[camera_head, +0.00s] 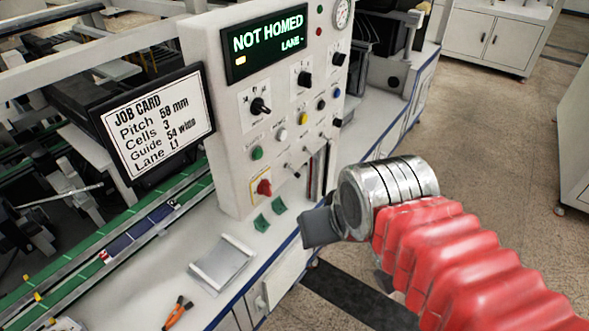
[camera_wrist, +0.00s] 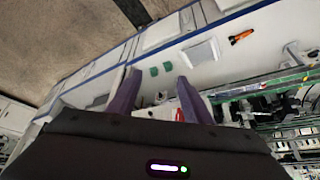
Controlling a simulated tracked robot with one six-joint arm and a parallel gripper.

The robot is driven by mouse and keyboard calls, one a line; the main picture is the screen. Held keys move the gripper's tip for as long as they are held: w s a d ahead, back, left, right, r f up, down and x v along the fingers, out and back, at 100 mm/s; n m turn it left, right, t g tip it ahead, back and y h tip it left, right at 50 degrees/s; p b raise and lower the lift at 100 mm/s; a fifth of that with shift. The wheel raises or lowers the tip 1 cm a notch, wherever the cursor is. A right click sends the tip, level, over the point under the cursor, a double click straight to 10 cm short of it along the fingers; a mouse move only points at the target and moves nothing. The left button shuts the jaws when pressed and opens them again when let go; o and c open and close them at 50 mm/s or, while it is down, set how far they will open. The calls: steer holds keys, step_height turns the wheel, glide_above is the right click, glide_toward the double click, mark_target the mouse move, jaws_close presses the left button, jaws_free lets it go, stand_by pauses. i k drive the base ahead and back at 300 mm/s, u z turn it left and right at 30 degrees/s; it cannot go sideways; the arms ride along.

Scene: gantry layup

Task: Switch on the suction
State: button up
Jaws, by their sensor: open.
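The white control panel (camera_head: 230,130) stands on the bench with a display (camera_head: 264,45) reading "NOT HOMED" and "LANE -". Black rotary knobs (camera_head: 261,106) sit below the display, with another (camera_head: 304,79) to the right. A green button (camera_head: 257,153), a white button (camera_head: 281,134) and a yellow button (camera_head: 303,118) run in a slanting row. A red knob (camera_head: 264,187) is at the lower left. The labels are too small to read, so I cannot tell which control is suction. My gripper (camera_head: 320,228) is right of the panel's lower part, apart from it. Its fingers are spread and empty in the wrist view (camera_wrist: 157,92).
A job card screen (camera_head: 155,122) stands left of the panel. A grey tray (camera_head: 222,263), green pieces (camera_head: 270,213) and an orange-handled tool (camera_head: 178,312) lie on the bench. A conveyor (camera_head: 120,240) runs along the left. Open floor (camera_head: 480,120) lies right.

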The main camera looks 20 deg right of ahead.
mark_target(297, 175)
steer(key=z, duration=0.25)
steer(key=k, duration=1.1)
steer(key=u, duration=0.8)
steer(key=i, duration=1.05)
steer(key=u, duration=0.1)
